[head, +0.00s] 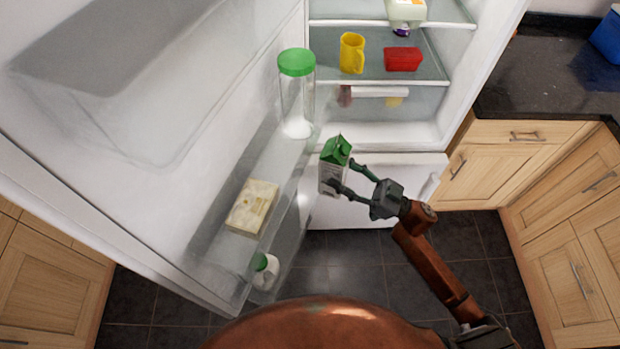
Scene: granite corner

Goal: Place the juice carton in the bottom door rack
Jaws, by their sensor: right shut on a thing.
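The juice carton (333,168) is white and grey with a green gabled top. My right gripper (345,174) is shut on it from the right and holds it upright in the air, just right of the open fridge door. The bottom door rack (262,290) is clear plastic, low on the door's inner side, with a white bottle with a green cap (266,268) in it. The rest of that rack is partly hidden by the rack above and by my own body. My left gripper is not in view.
The upper door rack (208,240) holds a clear jar with a green lid (297,95) and a pale yellow block (252,206). Fridge shelves hold a yellow mug (352,54) and a red container (403,59). Wooden cabinets (540,160) stand right; dark floor is clear.

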